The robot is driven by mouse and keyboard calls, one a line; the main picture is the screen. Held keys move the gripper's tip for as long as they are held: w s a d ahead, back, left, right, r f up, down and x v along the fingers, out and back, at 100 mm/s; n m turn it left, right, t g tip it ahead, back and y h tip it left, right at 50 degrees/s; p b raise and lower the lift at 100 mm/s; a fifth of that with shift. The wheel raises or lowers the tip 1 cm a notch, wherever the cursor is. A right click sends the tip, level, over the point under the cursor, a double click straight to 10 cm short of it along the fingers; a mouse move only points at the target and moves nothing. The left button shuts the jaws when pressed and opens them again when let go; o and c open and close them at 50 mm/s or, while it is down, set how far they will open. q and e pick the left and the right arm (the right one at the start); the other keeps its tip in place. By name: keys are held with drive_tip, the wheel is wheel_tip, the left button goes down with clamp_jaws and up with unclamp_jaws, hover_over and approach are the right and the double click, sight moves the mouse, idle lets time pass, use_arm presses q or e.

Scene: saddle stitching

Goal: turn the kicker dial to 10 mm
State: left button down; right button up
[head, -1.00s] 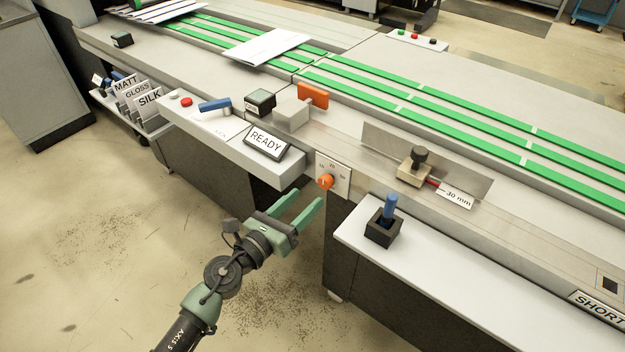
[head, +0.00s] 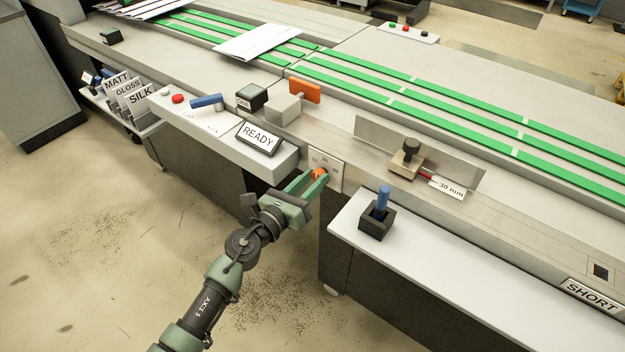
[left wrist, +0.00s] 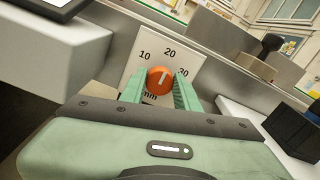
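The kicker dial (head: 319,174) is an orange round knob on a white scale plate (head: 336,176) on the machine's front. In the left wrist view the dial (left wrist: 160,80) shows a white mark pointing up towards 20; the plate (left wrist: 144,71) carries 10, 20, 30 and mm. My left gripper (head: 308,184) is at the dial, its green fingers open on either side of the knob. In the left wrist view its fingers (left wrist: 159,92) flank the knob, with a gap visible at the right finger. Whether the left finger touches is unclear. My right gripper is not in view.
A grey ledge with a READY display (head: 258,139) juts out left of the dial. On the right, a white shelf (head: 440,265) holds a black block with a blue handle (head: 380,212). A clamp with a 30 mm tag (head: 447,187) sits above it.

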use_arm(q)
drive_tip(key=shift+n, duration=0.3)
drive_tip(key=shift+n+p, duration=0.5)
drive_tip(key=shift+n, duration=0.5)
drive_tip(key=n+p, duration=0.1)
drive_tip(key=n, duration=0.2)
drive_tip(key=shift+a+n, duration=0.1)
drive_tip(key=shift+n, duration=0.2)
drive_tip(key=n+p, duration=0.1)
drive_tip(key=n, duration=0.3)
drive_tip(key=shift+w+f, duration=0.1)
drive_tip(key=shift+n+p, duration=0.3)
drive_tip(key=shift+n, duration=0.5)
drive_tip(key=c, duration=1)
unclamp_jaws()
drive_tip(key=shift+c, duration=0.2)
